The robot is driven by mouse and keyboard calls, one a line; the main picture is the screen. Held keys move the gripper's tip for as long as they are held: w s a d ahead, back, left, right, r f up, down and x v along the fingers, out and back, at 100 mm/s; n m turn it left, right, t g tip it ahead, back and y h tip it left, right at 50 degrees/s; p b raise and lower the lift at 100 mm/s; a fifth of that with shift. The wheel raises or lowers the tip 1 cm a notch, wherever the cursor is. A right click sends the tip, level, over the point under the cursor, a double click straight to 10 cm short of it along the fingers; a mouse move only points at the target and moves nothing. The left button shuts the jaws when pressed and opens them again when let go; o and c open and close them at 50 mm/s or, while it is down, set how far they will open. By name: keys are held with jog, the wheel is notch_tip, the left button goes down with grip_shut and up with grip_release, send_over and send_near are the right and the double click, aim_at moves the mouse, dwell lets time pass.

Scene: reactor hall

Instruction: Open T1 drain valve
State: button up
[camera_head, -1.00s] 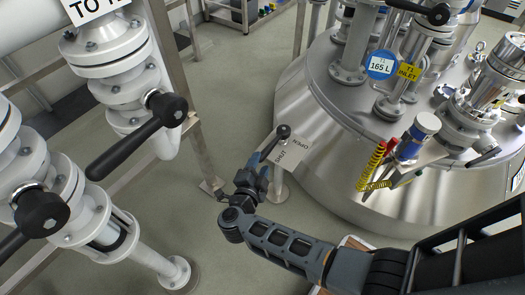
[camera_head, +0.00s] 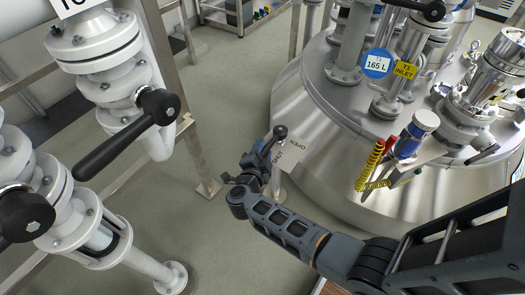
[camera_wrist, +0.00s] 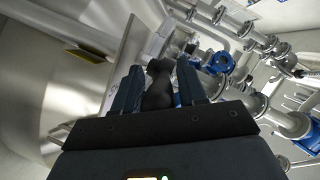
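The drain valve handle is a black lever with a round knob (camera_head: 280,132), low beside the big steel tank in the head view. A white placard with OPEN/SHUT-type lettering (camera_head: 294,152) stands right behind it. My gripper (camera_head: 263,152) is at the lever, its blue fingers just below the knob. In the wrist view the black handle (camera_wrist: 159,84) lies between the two fingers of my gripper (camera_wrist: 160,88), nearly filling the gap. I cannot tell whether both fingers press on it. The valve body is mostly hidden behind the gripper.
White pipes with a black-handled valve (camera_head: 110,145) stand at the left. A steel frame post (camera_head: 190,110) rises behind. The floor between is clear.

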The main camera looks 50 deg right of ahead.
grip_shut()
